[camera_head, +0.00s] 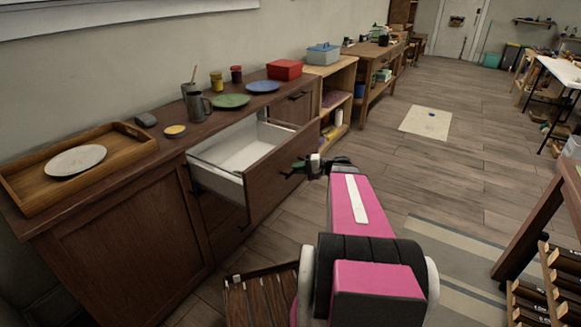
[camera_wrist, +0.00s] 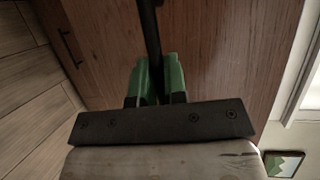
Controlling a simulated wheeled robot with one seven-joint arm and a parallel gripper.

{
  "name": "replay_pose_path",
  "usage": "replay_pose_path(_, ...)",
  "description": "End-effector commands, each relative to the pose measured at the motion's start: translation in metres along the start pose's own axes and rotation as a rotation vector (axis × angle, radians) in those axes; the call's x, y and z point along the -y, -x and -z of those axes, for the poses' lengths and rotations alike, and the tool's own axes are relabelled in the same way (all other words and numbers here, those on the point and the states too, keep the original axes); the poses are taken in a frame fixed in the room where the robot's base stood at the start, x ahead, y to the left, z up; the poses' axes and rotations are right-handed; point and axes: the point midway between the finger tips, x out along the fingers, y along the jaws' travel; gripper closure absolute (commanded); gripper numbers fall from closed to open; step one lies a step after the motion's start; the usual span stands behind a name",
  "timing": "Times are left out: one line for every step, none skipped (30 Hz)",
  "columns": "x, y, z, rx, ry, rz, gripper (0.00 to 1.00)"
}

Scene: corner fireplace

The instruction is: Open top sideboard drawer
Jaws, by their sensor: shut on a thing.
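The dark wood sideboard (camera_head: 118,228) stands along the wall at the left. Its top drawer (camera_head: 282,168) is pulled well out, and the white inside (camera_head: 240,145) shows and looks empty. My gripper (camera_head: 305,166) is at the drawer front. In the wrist view its green fingers (camera_wrist: 158,82) are shut on the dark bar handle (camera_wrist: 151,30) of the drawer, in front of the wood drawer front (camera_wrist: 215,50). Another dark handle (camera_wrist: 69,47) shows at the left of the wrist view.
On the sideboard are a wooden tray (camera_head: 127,168) with a plate (camera_head: 75,160), a mug (camera_head: 198,105), green and blue plates, and a red box (camera_head: 285,69). A slatted wooden item (camera_head: 262,300) is low beside my arm. Floor at the right is open; a dark-legged table (camera_head: 535,220) edges it.

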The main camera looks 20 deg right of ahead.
Motion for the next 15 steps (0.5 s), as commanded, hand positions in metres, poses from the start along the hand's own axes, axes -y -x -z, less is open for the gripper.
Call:
replay_pose_path(-0.0009,0.0024,-0.0012,0.0,0.001,-0.001,1.0)
replay_pose_path(-0.0011,0.0034,-0.0016,0.0,0.001,-0.001,1.0)
replay_pose_path(-0.0013,0.0043,-0.0019,0.0,0.001,-0.001,1.0)
replay_pose_path(-0.0015,0.0048,-0.0021,0.001,0.001,-0.001,1.0)
replay_pose_path(-0.0016,0.0052,-0.0022,0.001,0.001,-0.001,1.0)
replay_pose_path(-0.0017,0.0055,-0.0023,0.001,0.001,-0.001,1.0)
replay_pose_path(-0.0017,0.0056,-0.0023,0.001,0.001,-0.001,1.0)
replay_pose_path(-0.0017,0.0056,-0.0023,0.001,0.001,-0.001,1.0)
replay_pose_path(-0.0017,0.0056,-0.0023,0.001,0.001,-0.001,1.0)
replay_pose_path(-0.0018,0.0056,-0.0022,0.001,0.001,-0.001,1.0)
replay_pose_path(-0.0017,0.0056,-0.0022,0.001,0.001,-0.001,1.0)
replay_pose_path(-0.0018,0.0056,-0.0022,0.001,0.001,-0.001,1.0)
replay_pose_path(-0.0018,0.0055,-0.0022,0.001,0.001,-0.001,1.0)
replay_pose_path(-0.0018,0.0055,-0.0022,0.001,0.001,-0.001,1.0)
replay_pose_path(-0.0017,0.0055,-0.0022,0.001,0.001,-0.001,0.84)
